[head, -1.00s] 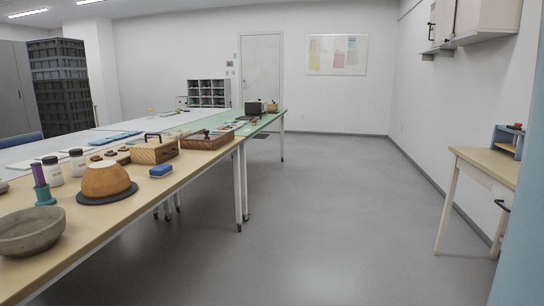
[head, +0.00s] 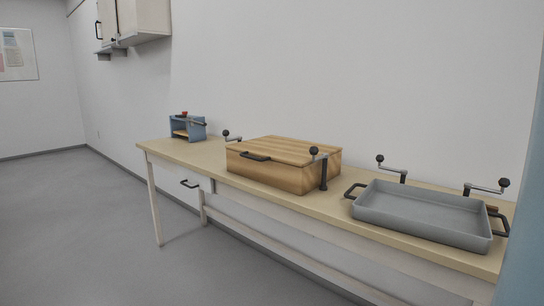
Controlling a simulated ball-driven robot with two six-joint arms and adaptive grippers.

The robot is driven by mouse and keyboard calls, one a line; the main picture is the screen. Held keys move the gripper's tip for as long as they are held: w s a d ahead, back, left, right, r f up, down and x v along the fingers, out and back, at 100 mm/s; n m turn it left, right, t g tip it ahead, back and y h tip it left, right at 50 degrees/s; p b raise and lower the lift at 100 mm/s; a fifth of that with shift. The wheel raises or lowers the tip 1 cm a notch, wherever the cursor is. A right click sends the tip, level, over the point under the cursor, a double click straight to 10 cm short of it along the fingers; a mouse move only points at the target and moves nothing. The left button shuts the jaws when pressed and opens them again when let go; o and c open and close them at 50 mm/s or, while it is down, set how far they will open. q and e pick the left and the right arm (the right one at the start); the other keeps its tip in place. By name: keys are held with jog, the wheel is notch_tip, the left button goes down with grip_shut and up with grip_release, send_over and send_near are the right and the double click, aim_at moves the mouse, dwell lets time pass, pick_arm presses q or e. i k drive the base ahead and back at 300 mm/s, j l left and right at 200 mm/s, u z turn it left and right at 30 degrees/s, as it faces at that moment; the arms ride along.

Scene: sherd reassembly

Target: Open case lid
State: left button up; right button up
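A wooden case (head: 274,178) with a flat wooden lid (head: 289,150) stands on the light wooden bench along the wall. Its lid looks closed. A dark handle (head: 256,156) shows on its front left side. A crank-like clamp with a black knob stands at its left (head: 230,136), and another stands at its front right corner (head: 321,168). Neither of my grippers is in the head view.
On the bench (head: 215,158), a grey tray (head: 420,212) with dark handles lies right of the case, with two knobbed cranks behind it. A small blue box (head: 187,128) stands at the far left end. A wall cabinet (head: 135,18) hangs above. The floor (head: 80,220) at left is clear.

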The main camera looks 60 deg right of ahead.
aim_at(291, 151)
jog(key=z, duration=1.65)
